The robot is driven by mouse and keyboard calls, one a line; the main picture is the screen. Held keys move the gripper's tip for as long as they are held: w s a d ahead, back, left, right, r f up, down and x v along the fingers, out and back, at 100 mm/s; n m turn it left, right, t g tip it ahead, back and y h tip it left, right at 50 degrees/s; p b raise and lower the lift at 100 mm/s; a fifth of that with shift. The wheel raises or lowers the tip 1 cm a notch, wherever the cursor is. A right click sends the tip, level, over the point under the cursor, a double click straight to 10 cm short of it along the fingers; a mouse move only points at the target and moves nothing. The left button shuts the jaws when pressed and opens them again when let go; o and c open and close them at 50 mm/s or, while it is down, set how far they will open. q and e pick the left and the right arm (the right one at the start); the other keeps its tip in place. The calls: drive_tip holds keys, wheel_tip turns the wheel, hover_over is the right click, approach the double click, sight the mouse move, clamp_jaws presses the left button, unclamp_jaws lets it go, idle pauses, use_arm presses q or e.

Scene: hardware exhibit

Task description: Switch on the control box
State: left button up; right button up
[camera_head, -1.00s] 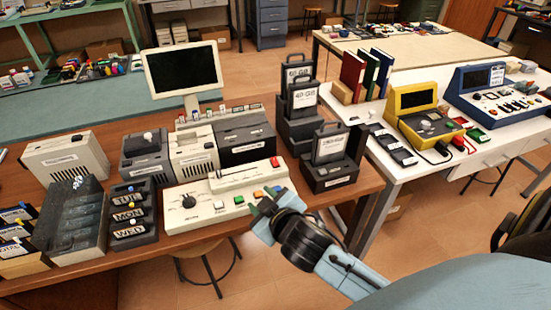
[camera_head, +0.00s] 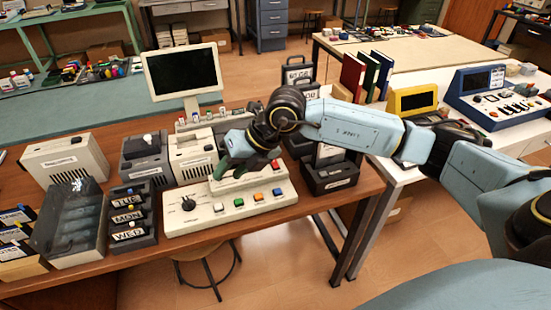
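The control box (camera_head: 213,220) is a cream console on the wooden table. Its front shows a black knob (camera_head: 188,203) at the left and a row of green, orange and blue buttons (camera_head: 258,196). A red part (camera_head: 275,164) shows at its upper right. My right gripper (camera_head: 232,171) reaches in from the right and points down over the raised back part of the box. My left gripper is out of view.
A monitor (camera_head: 183,71) stands behind the box. A grey rack with day labels (camera_head: 133,222) and a clear-topped case (camera_head: 73,220) stand to the left. Dark holders (camera_head: 330,178) stand close on the right, under my arm. A blue console (camera_head: 497,95) is on the white table.

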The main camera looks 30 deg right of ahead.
drive_tip(key=w+d+r+m+h, duration=0.1)
drive_tip(key=d+h, duration=0.2)
drive_tip(key=d, duration=0.4)
drive_tip(key=w+d+r+m+h, duration=0.15)
drive_tip(key=d+h, duration=0.25)
drive_tip(key=d, duration=0.4)
approach(275, 162)
drive_tip(key=x, duration=0.7)
drive_tip(key=shift+w+f+b, duration=0.1)
drive_tip(key=shift+f+b, duration=0.2)
drive_tip(key=shift+b, duration=0.1)
